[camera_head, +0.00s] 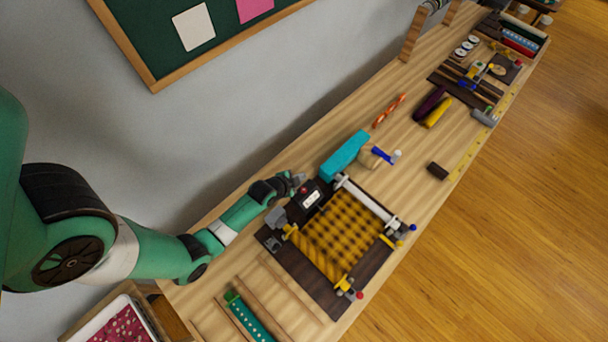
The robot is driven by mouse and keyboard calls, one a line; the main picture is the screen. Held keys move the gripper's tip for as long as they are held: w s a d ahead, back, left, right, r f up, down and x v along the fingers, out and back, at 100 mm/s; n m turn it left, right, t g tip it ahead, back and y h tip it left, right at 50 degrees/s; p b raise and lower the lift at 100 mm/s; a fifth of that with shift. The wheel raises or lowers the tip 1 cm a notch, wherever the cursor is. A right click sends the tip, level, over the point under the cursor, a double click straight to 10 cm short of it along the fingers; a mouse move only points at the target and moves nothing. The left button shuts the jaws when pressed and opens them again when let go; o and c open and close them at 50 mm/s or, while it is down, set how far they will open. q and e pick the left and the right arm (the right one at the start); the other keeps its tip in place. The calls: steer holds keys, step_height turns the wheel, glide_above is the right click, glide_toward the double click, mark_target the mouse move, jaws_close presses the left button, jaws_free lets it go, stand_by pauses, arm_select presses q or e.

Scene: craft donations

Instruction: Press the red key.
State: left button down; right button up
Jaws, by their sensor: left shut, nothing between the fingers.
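A small dark box (311,198) with a pale face stands at the upper left corner of the dark board that holds a yellow and black woven piece. A tiny red spot, which looks like the red key (304,190), shows on top of the box. My left gripper (298,181) is shut and empty right beside the box's far left edge, close to the red key. I cannot tell whether the fingertips touch the key. My right gripper is not in view.
The woven piece (345,230) lies on a dark board with coloured clamps around it. A turquoise block (344,154) stands close behind the box. A green strip (247,318) lies in front.

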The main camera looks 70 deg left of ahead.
arm_select(q)
steer(key=b, duration=0.7)
glide_above(301, 191)
step_height(301, 191, down, 8)
steer(key=shift+d+r, duration=0.15)
steer(key=shift+f+b, duration=0.45)
steer(key=shift+f, duration=0.05)
stand_by(1.0)
steer(key=shift+f+b, duration=0.35)
steer(key=shift+f, duration=0.05)
steer(key=shift+f+b, duration=0.4)
steer(key=shift+f, duration=0.1)
stand_by(0.5)
steer(key=shift+r, duration=0.15)
steer(key=shift+r+p, duration=0.8)
steer(key=shift+p, duration=0.15)
